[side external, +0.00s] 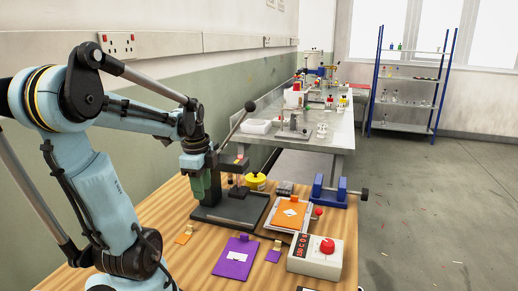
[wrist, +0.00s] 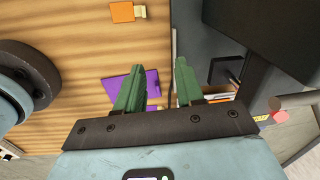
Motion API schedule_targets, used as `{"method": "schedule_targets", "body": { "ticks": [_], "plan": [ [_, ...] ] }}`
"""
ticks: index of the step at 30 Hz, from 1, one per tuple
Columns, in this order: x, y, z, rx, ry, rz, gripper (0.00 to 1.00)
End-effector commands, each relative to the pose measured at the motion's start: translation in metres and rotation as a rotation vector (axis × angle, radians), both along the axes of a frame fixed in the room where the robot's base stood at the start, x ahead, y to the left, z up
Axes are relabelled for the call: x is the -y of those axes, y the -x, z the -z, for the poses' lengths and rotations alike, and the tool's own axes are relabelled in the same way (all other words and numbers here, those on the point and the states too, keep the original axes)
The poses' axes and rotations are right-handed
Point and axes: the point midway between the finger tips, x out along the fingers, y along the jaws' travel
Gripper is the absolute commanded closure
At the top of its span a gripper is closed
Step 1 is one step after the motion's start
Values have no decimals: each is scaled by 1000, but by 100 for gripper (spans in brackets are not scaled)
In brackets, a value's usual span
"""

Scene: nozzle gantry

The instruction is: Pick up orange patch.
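A small orange patch (side external: 184,237) with a yellowish tab lies flat on the wooden table, left of the dark press base in the side view. In the wrist view the orange patch (wrist: 122,12) is at the top edge, with its tab on its right. My gripper (wrist: 159,65) has two green fingers standing apart with nothing between them. In the side view my gripper (side external: 204,186) hangs beside the press, above table height and away from the patch; its fingers overlap there. In the wrist view the patch lies beyond the fingertips, up and left.
A dark press (side external: 232,207) stands close to my gripper. A purple board (side external: 237,257) and a small purple patch (side external: 274,255) lie in front. A larger orange board (side external: 289,214) with a white label, a blue vise (side external: 329,192) and a control box (side external: 316,257) are to the right.

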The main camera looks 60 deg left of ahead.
Motion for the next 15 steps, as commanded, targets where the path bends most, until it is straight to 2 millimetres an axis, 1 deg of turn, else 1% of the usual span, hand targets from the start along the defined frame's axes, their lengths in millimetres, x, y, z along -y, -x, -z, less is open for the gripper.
{"method": "schedule_targets", "body": {
  "ticks": [1, 3, 6, 11, 15],
  "plan": [
    [-11, 13, 1, -21, 18, 21, 63],
    [-20, 26, 2, -42, 41, 66, 63],
    [-27, 39, 3, -59, 65, 112, 63],
    [-31, 45, 9, -66, 77, 140, 63],
    [-30, 44, 24, -65, 77, 141, 63]
  ]
}}
